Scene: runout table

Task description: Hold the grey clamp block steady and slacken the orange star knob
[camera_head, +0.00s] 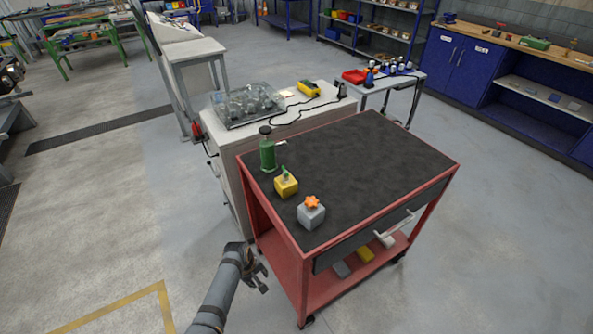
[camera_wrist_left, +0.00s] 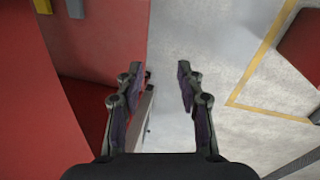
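The grey clamp block (camera_head: 311,215) stands on the near left corner of the dark-topped red table (camera_head: 375,165). The orange star knob (camera_head: 312,202) sits on top of the block. My left gripper (camera_head: 261,277) is in front of and below the block, off the table's left side, apart from it. In the left wrist view the two fingers of my left gripper (camera_wrist_left: 159,105) are spread with nothing between them, above the floor. The block and knob do not show in that view. My right gripper is in neither view.
A yellow block with a green knob (camera_head: 286,185) and a green cylinder with a dark top (camera_head: 267,150) stand behind the grey block along the left edge. The rest of the tabletop is clear. A white bench adjoins behind.

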